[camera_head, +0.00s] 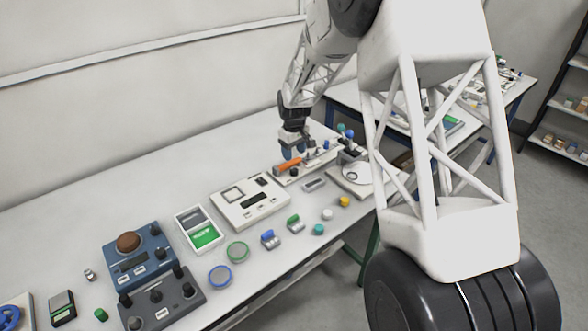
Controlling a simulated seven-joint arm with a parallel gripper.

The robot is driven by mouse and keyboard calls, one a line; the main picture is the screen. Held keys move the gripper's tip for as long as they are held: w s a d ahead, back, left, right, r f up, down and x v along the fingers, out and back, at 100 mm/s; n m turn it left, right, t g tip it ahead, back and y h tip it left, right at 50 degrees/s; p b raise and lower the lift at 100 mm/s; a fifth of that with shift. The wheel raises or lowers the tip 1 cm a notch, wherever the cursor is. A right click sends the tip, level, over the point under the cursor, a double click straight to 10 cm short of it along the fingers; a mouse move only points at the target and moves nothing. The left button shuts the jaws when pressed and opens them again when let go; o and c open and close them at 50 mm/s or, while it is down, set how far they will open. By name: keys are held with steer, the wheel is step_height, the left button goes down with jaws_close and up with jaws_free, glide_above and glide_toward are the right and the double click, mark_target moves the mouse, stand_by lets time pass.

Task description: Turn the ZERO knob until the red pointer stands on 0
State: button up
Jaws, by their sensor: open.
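Small dark knobs show on this instrument. The lettering ZERO, the red pointer and its scale are too small or hidden to make out, so I cannot tell which knob is the ZERO knob.
A white weighing device (274,213), a blue console with a brown knob (133,262) and a dark grey control box (162,305) stand to the left. A grey stand with a round pan (352,177) is right of my gripper. Small coloured items lie along the front edge.

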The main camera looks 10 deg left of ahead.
mark_target(294, 169)
steer(key=shift+f, duration=0.1)
stand_by(0.3)
steer(key=shift+f, duration=3.85)
steer(key=c, duration=0.9)
steer(key=shift+c, duration=0.2)
steer(key=shift+r, duration=0.1)
steer(key=shift+m, duration=1.4)
